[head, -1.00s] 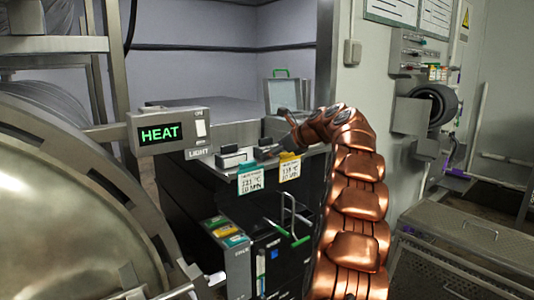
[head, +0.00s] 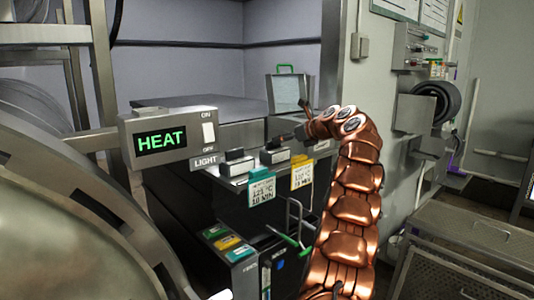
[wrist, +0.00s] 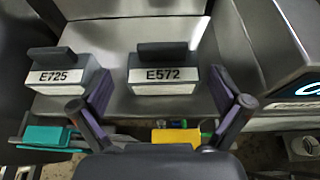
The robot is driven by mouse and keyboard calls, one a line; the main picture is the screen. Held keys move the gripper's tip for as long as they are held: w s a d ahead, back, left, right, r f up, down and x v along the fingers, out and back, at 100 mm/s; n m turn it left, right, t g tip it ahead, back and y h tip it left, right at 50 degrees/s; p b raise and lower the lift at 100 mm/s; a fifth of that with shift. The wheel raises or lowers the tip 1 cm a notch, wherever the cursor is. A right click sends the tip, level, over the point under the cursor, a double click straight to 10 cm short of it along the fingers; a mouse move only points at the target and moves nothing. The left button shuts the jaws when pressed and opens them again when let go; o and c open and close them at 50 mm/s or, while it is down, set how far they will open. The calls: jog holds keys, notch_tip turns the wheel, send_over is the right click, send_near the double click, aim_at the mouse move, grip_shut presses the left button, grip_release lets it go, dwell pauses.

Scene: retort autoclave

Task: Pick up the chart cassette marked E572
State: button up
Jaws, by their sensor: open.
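The chart cassette marked E572 (wrist: 163,77) is a pale block with a dark raised grip on top, standing on a metal shelf in the wrist view. In the head view it is the right one of two similar blocks (head: 275,157). My gripper (wrist: 163,88) is open, its two fingers apart on the left and right of the E572 cassette's near side. I see no contact. A similar cassette marked E725 (wrist: 62,77) stands to the left, outside the left finger.
A teal tag (head: 262,188) and a yellow tag (head: 302,174) hang from the shelf's front edge. The HEAT display box (head: 168,138) is left of the cassettes. A grey device (wrist: 280,45) stands to the right in the wrist view. Green-tipped handles (head: 292,238) jut out below.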

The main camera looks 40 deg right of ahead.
aim_at(276, 149)
jog(key=shift+p+x, duration=0.3)
jog(key=shift+x, duration=1.85)
jog(key=shift+w+d+f+p, duration=0.2)
jog(key=shift+w+p, duration=0.1)
jog(key=shift+w, duration=0.2)
jog(key=shift+w+d+f+p, duration=0.15)
jog(key=shift+w+p, duration=0.1)
jog(key=shift+w, duration=0.25)
jog(key=shift+w+a+f+p, duration=0.15)
jog(key=shift+w+f+p, duration=0.25)
jog(key=shift+w, duration=0.2)
jog(key=shift+r, duration=0.1)
jog(key=c, duration=1.7)
